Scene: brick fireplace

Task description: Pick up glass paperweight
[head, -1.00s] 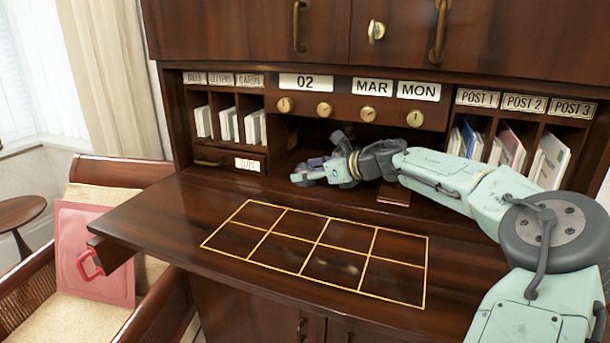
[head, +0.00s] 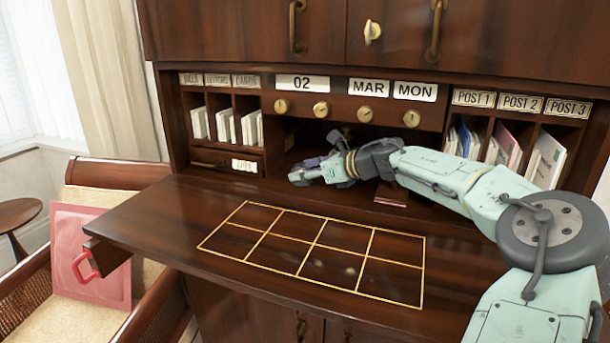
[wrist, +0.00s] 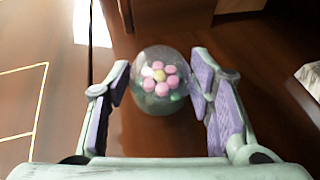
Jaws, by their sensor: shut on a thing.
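The glass paperweight (wrist: 160,82) is a clear rounded dome with a pink flower, a yellow centre and some green inside. It shows in the wrist view between the two purple-padded fingers of my gripper (wrist: 161,90), which is shut on it. The dark wood surface is below it; I cannot tell whether it touches that surface. In the head view my gripper (head: 306,170) is at the back of the desk, by the open middle recess. The paperweight cannot be made out there, hidden by the gripper and arm.
The desk top (head: 170,215) carries a gold-lined grid (head: 318,250) and is otherwise largely clear. A small reddish-brown flat item (head: 391,194) lies under my arm. Letter slots (head: 228,122) stand left and mail slots (head: 520,140) right of the recess. A chair with a pink folder (head: 88,250) is at left.

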